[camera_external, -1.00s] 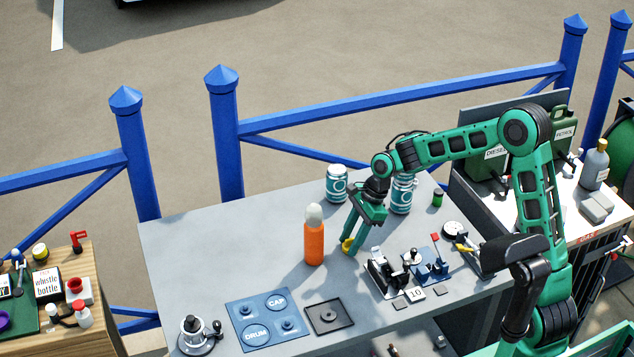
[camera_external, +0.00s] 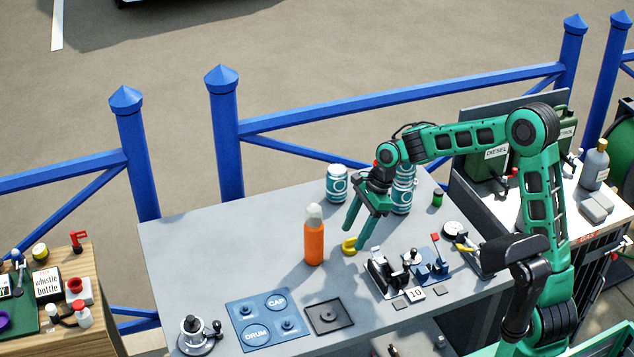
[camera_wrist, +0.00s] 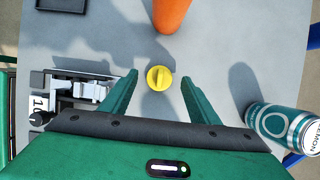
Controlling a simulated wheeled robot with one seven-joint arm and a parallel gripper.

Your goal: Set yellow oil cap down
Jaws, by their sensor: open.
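The yellow oil cap (camera_external: 349,246) rests on the grey table, to the right of the orange bottle (camera_external: 314,240). In the wrist view the cap (camera_wrist: 159,78) lies apart from both fingers, a little beyond their tips and between their lines. My gripper (camera_external: 356,238) is open and empty, with its fingers spread above the cap. In the wrist view my gripper (camera_wrist: 159,76) shows both green fingers apart with nothing between them. The base of the orange bottle (camera_wrist: 172,12) shows at the top of the wrist view.
A metal mechanism (camera_external: 384,275) with a "10" tag stands right of the cap. Teal cans (camera_external: 337,184) stand behind. A blue plate (camera_external: 266,318) marked CAP and DRUM and a dark square tray (camera_external: 329,316) lie at front left. The table's left part is clear.

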